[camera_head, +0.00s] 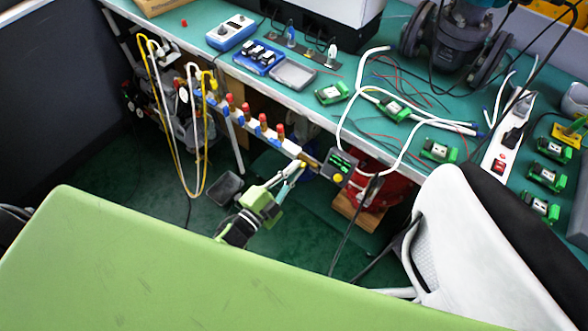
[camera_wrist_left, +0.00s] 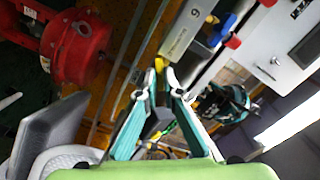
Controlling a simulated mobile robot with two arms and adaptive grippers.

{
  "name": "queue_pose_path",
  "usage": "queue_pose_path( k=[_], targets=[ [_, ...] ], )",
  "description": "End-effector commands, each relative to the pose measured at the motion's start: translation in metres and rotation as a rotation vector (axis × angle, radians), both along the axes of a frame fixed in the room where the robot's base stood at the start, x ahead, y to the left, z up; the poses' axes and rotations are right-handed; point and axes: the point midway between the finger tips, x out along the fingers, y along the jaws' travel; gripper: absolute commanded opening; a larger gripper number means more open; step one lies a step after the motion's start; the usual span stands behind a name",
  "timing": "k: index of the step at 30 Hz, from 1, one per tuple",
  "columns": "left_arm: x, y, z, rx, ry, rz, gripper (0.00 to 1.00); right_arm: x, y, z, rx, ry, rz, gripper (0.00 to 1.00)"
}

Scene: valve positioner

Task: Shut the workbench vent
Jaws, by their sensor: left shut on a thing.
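The air manifold (camera_head: 245,125) runs along the workbench's front edge, with several red-topped fittings and blue handles. A small yellow handle (camera_wrist_left: 159,64) sits at the end of this grey bar, which also shows in the left wrist view (camera_wrist_left: 188,32); it appears to be the vent's handle. My left gripper (camera_head: 298,168) reaches up to that end from below. In the left wrist view its fingertips (camera_wrist_left: 168,74) come together on the yellow handle, partly hiding it. Whether the vent is open or shut cannot be told. My right gripper is not in view.
The positioner box (camera_head: 340,166) with a lit display and yellow knob hangs just right of my left gripper. A white chair (camera_head: 455,240) stands at the right. A red machine (camera_wrist_left: 78,46) is under the bench. Cables hang close by.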

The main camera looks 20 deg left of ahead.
Motion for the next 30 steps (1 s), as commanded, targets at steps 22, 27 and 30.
queue_pose_path(
  k=[22, 27, 30],
  targets=[
    [0.000, 0.001, 0.001, -0.617, 0.227, -0.001, 0.00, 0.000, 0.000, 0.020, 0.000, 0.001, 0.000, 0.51],
    [0.000, 0.002, 0.001, -0.742, 0.273, -0.001, 0.00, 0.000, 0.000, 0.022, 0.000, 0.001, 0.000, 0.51],
    [0.000, 0.002, 0.001, -0.801, 0.295, 0.000, 0.00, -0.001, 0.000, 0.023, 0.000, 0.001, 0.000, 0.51]
  ],
)
